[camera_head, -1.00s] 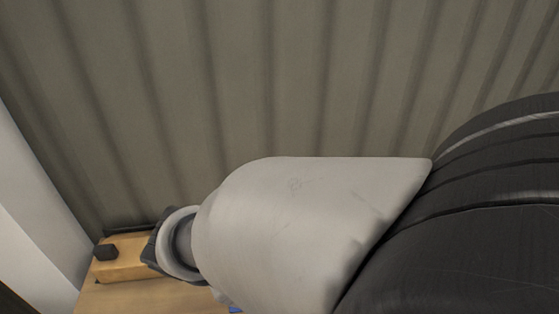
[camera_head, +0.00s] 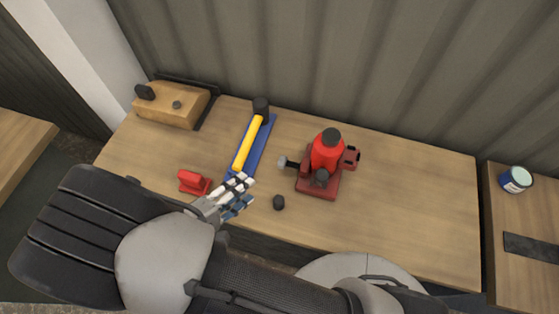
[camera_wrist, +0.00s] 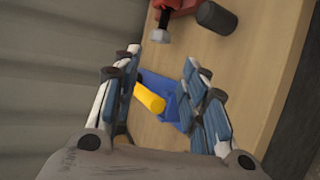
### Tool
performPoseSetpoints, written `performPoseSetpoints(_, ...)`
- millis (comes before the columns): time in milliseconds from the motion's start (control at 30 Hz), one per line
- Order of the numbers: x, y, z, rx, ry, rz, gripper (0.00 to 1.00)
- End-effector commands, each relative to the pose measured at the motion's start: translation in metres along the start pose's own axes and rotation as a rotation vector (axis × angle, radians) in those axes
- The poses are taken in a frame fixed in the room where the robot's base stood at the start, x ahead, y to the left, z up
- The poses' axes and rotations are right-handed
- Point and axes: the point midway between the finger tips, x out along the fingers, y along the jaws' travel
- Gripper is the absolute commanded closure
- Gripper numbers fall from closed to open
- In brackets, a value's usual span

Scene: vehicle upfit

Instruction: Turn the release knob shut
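A red bottle jack (camera_head: 327,150) stands on a dark red base on the wooden workbench. A grey bolt-like knob (camera_head: 284,163) sticks out on its left side, and a dark round knob (camera_head: 322,177) is low at its front. I cannot tell which is the release knob. The wrist view shows the grey hex head (camera_wrist: 160,36) and a black cylinder (camera_wrist: 216,18) at the top, beyond the fingers. My gripper (camera_head: 240,194) is open and empty above the front of the bench, left of the jack and apart from it.
A yellow handle (camera_head: 248,143) lies on a blue tray (camera_head: 238,166). A red block (camera_head: 193,182) and a small black cylinder (camera_head: 279,202) are near the front edge. A wooden block (camera_head: 171,106) sits at the back left. A corrugated wall (camera_head: 350,60) closes the back.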

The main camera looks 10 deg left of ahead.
Motion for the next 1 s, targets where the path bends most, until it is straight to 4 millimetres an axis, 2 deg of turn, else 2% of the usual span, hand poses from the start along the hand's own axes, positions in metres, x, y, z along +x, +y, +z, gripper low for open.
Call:
performPoseSetpoints(100,0.028,-0.001,0.002,-0.002,-0.008,-0.001,0.60)
performPoseSetpoints(500,0.113,-0.001,0.002,-0.001,-0.008,-0.002,0.60)
performPoseSetpoints(700,0.138,-0.001,0.001,-0.001,-0.004,-0.002,0.60)
performPoseSetpoints(1000,0.146,0.000,0.001,0.000,-0.002,-0.002,0.60)
